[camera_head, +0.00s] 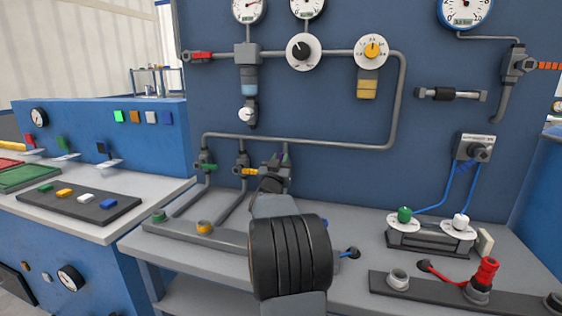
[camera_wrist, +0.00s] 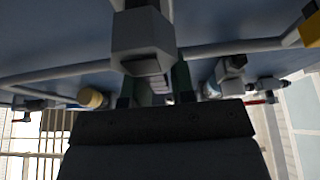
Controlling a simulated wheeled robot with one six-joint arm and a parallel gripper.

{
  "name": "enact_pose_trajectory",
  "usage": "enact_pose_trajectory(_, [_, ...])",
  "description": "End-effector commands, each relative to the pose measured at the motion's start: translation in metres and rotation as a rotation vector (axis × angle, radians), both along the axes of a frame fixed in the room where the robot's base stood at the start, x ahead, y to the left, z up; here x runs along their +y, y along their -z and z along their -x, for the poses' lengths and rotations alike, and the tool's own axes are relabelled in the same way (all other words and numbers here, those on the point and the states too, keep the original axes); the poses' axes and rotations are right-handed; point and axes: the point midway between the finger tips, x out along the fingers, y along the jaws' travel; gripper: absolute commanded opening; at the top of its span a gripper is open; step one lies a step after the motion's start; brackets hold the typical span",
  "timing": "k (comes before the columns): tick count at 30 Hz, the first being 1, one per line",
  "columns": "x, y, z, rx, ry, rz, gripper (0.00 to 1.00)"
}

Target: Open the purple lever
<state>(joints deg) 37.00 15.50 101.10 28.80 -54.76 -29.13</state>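The third valve, at the right end of the row of small valves on the pipe, shows a small dark purplish part (camera_head: 286,158) in the head view. This looks like the purple lever, but my gripper hides most of it. My gripper (camera_head: 273,172) is right at this valve, reaching in from the front. In the wrist view the two dark fingers of my gripper (camera_wrist: 154,88) stand apart. A grey hexagonal valve body (camera_wrist: 142,42) lies just beyond and between them. I cannot tell whether the fingers touch the lever, and no purple shows there.
A grey pipe (camera_head: 300,140) runs just above. The bench (camera_head: 350,215) below holds a double-port block (camera_head: 430,238) and a red plug (camera_head: 486,272) on the right.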

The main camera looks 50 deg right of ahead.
Motion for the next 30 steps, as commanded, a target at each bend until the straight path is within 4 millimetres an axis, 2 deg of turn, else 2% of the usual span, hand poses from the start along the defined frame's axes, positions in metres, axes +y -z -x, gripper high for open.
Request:
enact_pose_trajectory(1, [0.0,0.0,0.0,-0.001,0.0,0.0,0.28])
enact_pose_trajectory(5, [0.0,0.0,0.0,-0.003,0.0,-0.001,0.41])
enact_pose_trajectory(13, [0.001,0.0,0.001,-0.006,-0.001,-0.002,0.41])
enact_pose_trajectory(17, [0.009,0.003,0.005,-0.005,-0.001,-0.003,0.41])
enact_pose_trajectory(21, [0.029,0.012,0.015,-0.003,-0.003,-0.003,0.41])
enact_pose_trajectory(30, [0.087,0.01,0.045,-0.006,-0.004,-0.001,0.41])
